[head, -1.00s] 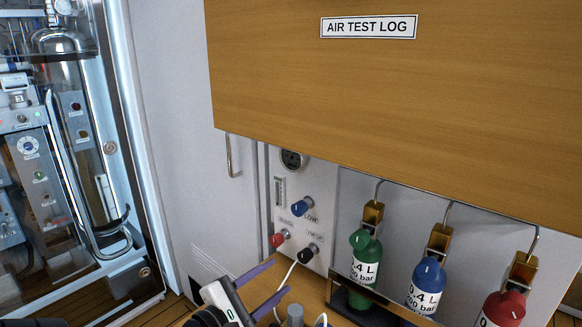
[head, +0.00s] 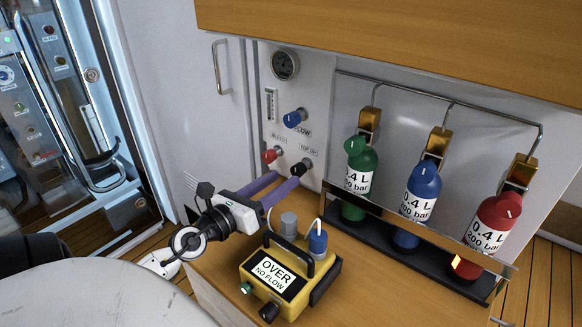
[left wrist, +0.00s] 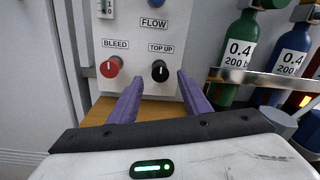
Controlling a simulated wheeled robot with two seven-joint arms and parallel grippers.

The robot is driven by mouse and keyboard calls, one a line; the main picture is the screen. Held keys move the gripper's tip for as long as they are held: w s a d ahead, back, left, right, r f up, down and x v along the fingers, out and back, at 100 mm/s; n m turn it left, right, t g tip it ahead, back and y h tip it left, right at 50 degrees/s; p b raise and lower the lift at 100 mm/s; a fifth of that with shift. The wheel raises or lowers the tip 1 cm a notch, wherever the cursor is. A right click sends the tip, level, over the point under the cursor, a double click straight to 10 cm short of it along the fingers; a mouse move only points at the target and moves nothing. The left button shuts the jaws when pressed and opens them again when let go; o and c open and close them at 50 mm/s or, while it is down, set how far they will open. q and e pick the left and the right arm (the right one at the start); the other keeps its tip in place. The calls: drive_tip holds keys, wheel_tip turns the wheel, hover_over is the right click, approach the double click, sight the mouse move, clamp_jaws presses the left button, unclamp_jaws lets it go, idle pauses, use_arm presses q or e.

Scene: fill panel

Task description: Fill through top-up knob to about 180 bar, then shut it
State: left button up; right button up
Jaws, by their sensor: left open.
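The black top-up knob (head: 301,168) sits low on the right of the white fill panel (head: 283,136). In the left wrist view the top-up knob (left wrist: 160,71) has its white mark pointing up, under the TOP UP label. My left gripper (head: 285,184) points at the panel with its purple fingers apart and nothing between them. In the left wrist view its fingertips (left wrist: 160,80) frame the top-up knob, apparently short of it. The red bleed knob (head: 271,155) is to the left, and the blue flow knob (head: 295,118) is above. The round gauge (head: 285,65) is too small to read.
A yellow device (head: 288,281) reading "OVER NO FLOW" stands on the wooden bench (head: 222,268) below my left gripper. Green (head: 359,185), blue (head: 420,205) and red (head: 492,235) cylinders stand in a rack at the right. A wooden board (head: 400,45) overhangs the panel.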

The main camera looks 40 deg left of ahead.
sight(295, 171)
use_arm(q)
drive_tip(key=shift+w+a+p, duration=0.1)
drive_tip(key=shift+w+p, duration=0.3)
drive_tip(key=shift+w, duration=2)
use_arm(e)
drive_tip(key=shift+s+d, duration=0.25)
drive_tip(key=shift+d, duration=0.15)
